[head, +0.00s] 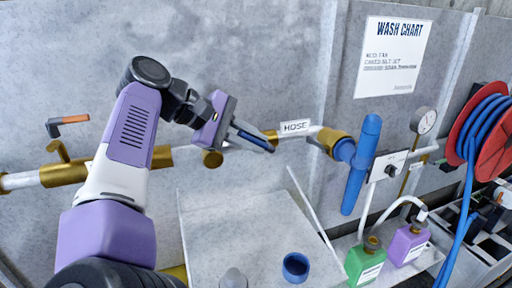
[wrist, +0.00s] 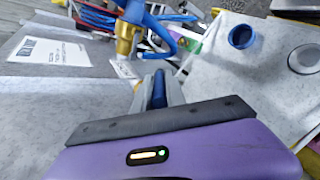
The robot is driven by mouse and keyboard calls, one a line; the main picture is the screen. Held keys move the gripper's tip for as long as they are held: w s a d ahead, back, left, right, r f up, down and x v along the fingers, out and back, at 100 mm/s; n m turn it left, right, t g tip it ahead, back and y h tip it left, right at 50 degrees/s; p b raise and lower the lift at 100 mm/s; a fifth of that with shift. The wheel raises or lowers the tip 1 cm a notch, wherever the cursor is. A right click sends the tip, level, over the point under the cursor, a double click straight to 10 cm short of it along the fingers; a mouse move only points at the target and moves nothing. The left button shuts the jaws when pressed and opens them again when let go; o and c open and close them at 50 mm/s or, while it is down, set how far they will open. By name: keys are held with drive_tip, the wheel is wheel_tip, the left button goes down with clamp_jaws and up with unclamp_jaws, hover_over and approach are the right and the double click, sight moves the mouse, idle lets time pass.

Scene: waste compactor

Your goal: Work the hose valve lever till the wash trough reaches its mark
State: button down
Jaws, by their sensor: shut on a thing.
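My gripper (head: 262,143) is at the wall pipe, just left of the white HOSE label (head: 295,126). It is shut on a narrow blue piece, which looks like the hose valve lever's grip (wrist: 158,90), between the fingers in the wrist view. Most of the lever and the valve body behind it are hidden by my gripper. A pale grey box-like surface (head: 225,225) stands below the pipe and may be the wash trough. No water level or mark can be made out on it.
Another lever with an orange grip (head: 74,119) is on the pipe at left. A brass fitting (head: 328,142) and a blue upright cylinder (head: 362,165) are right of my gripper. A blue cup (head: 295,267), green bottle (head: 365,262), purple bottle (head: 407,243) and hose reel (head: 494,140) stand lower and right.

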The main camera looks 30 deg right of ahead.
drive_tip(key=shift+a, duration=0.15)
idle(0.3)
drive_tip(key=c, duration=1.4)
unclamp_jaws()
drive_tip(key=shift+o, duration=0.2)
drive_tip(key=shift+f, duration=0.1)
drive_tip(key=b+v, duration=0.1)
drive_tip(key=v, duration=0.6)
drive_tip(key=shift+a, duration=0.35)
drive_tip(key=shift+w, duration=0.15)
